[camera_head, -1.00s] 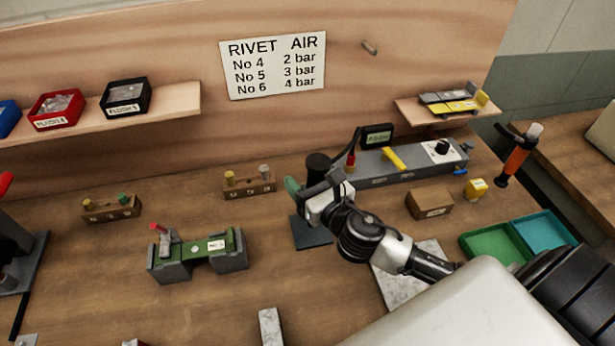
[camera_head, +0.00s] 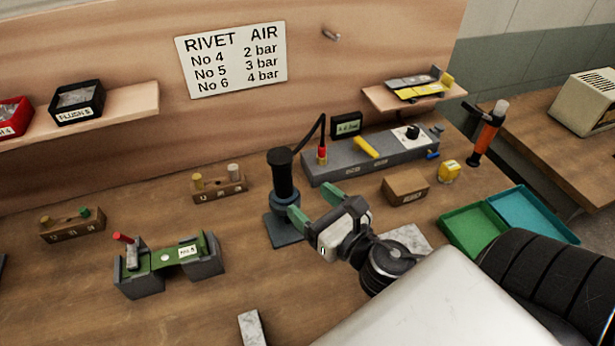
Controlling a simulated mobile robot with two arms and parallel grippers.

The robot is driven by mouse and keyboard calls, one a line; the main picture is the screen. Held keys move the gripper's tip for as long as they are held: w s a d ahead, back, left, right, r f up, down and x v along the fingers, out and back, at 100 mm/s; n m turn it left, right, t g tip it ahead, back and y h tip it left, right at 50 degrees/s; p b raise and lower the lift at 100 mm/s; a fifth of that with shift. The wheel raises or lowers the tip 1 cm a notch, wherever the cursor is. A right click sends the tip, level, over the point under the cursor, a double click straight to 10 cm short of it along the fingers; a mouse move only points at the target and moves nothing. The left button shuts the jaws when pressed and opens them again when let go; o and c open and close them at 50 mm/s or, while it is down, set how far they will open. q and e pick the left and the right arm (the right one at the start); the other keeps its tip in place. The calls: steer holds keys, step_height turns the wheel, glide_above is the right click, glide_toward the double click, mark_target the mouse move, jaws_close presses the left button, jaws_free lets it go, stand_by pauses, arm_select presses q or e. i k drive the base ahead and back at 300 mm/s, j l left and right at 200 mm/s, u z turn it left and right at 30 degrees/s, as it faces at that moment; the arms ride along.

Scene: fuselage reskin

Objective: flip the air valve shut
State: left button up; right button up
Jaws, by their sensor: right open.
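The grey air unit (camera_head: 330,168) stands at the back of the bench, against the wooden backboard. A yellow lever (camera_head: 366,147) lies slantwise on its top, likely the air valve's handle. A dark knob on a white dial (camera_head: 409,133) sits to its right, and a small display (camera_head: 347,125) stands behind. My right gripper (camera_head: 315,204) is open and empty, with its green fingertips apart. It is in front of the air unit and well short of the lever, just right of a black upright tool (camera_head: 283,178) on a dark stand. My left gripper is not in view.
Green (camera_head: 470,232) and teal (camera_head: 531,214) trays lie at right. A green-topped fixture (camera_head: 168,262) stands at left. The front left bench is mostly clear.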

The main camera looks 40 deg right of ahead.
mark_target(359, 144)
steer(key=k+l, duration=0.1)
steer(key=k, duration=0.65)
steer(key=k+l, duration=0.15)
steer(key=k, duration=0.6)
